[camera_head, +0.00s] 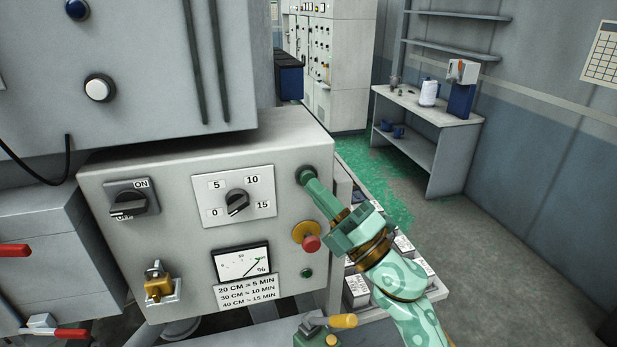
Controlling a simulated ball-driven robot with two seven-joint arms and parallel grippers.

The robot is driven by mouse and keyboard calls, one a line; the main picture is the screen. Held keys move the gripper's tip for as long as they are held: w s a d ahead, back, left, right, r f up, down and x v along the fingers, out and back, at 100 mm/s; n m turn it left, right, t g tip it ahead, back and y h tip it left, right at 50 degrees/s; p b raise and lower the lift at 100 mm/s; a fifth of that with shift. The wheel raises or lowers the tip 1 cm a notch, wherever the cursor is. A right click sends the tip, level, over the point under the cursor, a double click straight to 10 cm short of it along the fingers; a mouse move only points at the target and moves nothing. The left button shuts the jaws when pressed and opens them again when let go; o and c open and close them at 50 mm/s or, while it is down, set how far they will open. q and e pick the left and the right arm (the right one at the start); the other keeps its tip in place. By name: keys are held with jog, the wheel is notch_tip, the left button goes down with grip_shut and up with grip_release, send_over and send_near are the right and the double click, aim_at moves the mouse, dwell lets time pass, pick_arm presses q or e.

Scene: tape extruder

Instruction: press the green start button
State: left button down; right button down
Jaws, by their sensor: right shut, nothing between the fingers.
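A round dark green button (304,173) sits at the upper right of the grey control panel (190,165). My right gripper (312,184) is shut and empty, with its fingertips at the button, covering its lower right part. The tips look to be touching it, but I cannot tell how far it is pressed in. A smaller dark green round piece (307,273) sits lower on the panel, under a red stop button (311,243) on a yellow base. My left gripper is not in view.
The panel also holds an ON/OFF switch (131,199), a dial (237,202), a gauge (241,262) and a yellow-brass piece (158,286). A yellow-handled lever (342,321) is below. White labelled boxes (357,286) lie behind my right arm. A workbench (432,105) stands at the back right.

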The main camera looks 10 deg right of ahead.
jog(key=shift+s, duration=0.3)
jog(key=shift+s+d+p, duration=0.1)
jog(key=shift+s+p, duration=0.35)
jog(key=shift+s, duration=1.95)
